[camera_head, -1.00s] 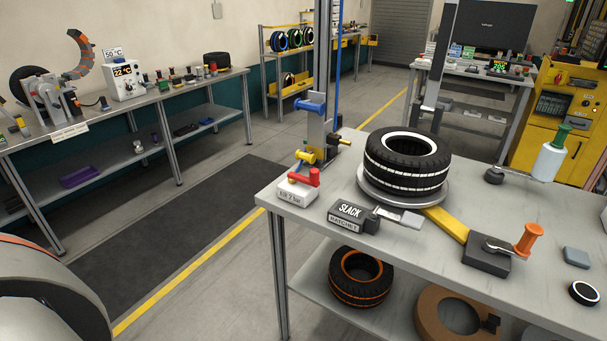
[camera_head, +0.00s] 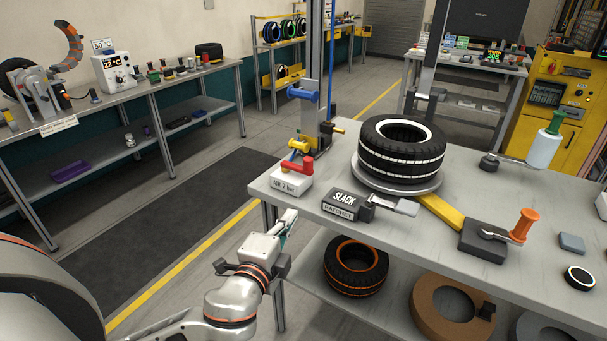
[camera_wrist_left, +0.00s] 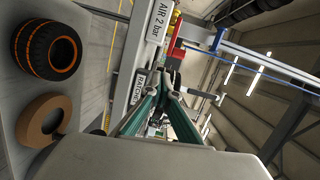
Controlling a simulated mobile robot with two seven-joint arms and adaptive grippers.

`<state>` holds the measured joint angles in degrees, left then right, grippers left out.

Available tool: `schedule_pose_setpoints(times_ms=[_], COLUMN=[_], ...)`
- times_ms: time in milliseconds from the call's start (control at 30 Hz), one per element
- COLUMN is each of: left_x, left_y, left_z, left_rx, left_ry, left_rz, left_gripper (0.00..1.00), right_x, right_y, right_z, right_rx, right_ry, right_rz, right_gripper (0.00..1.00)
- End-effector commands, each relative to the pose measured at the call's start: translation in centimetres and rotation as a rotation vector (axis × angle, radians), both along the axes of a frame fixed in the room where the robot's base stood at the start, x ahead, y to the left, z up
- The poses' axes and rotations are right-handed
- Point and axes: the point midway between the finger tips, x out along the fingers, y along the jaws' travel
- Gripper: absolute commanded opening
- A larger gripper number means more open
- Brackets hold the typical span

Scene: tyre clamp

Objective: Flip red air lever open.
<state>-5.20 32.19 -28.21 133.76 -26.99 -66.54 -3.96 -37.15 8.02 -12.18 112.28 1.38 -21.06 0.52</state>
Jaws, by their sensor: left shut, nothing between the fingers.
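The red air lever (camera_head: 297,165) sits on top of a white block labelled "AIR 2 bar" (camera_head: 291,184) at the table's left corner in the head view. In the left wrist view the red lever (camera_wrist_left: 176,46) shows beside the label, near the top middle. My left gripper (camera_head: 290,216) is just off the table's front left edge, below and in front of the air block, apart from it. Its green-lined fingers (camera_wrist_left: 158,92) are together and empty. My right gripper is not in view.
A black block labelled "SLACK RATCHET" (camera_head: 342,204) stands right of the air block. A tyre (camera_head: 400,165) lies on a round plate behind it. A blue-handled post (camera_head: 303,94) rises behind the lever. An orange-striped tyre (camera_head: 355,282) lies on the lower shelf.

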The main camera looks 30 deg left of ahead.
Motion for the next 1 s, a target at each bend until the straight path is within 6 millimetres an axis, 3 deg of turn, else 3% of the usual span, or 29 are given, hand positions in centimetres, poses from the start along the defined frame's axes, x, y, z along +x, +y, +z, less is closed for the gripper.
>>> schedule_pose_setpoints(times_ms=[100, 200, 633, 767, 1000], left_x=[0.1, 0.1, 0.7, 2.2, 6.6], left_y=[0.7, 1.0, 1.1, 1.4, 2.2], left_z=[2.7, 3.5, 3.6, 3.7, 3.7], left_rx=[0.066, 0.087, 0.088, 0.088, 0.089], left_ry=[-0.055, -0.07, -0.072, -0.074, -0.074], left_rz=[0.024, 0.035, 0.036, 0.036, 0.036], left_gripper=[0.0, 0.0, 0.0, 0.0, 0.0], right_x=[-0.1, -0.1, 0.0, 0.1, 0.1], right_y=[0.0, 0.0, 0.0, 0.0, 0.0], right_z=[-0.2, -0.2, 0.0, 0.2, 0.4], right_rx=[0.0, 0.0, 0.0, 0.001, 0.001], right_ry=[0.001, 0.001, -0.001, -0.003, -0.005], right_rz=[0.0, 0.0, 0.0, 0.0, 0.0], right_gripper=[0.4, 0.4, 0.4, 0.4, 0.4])
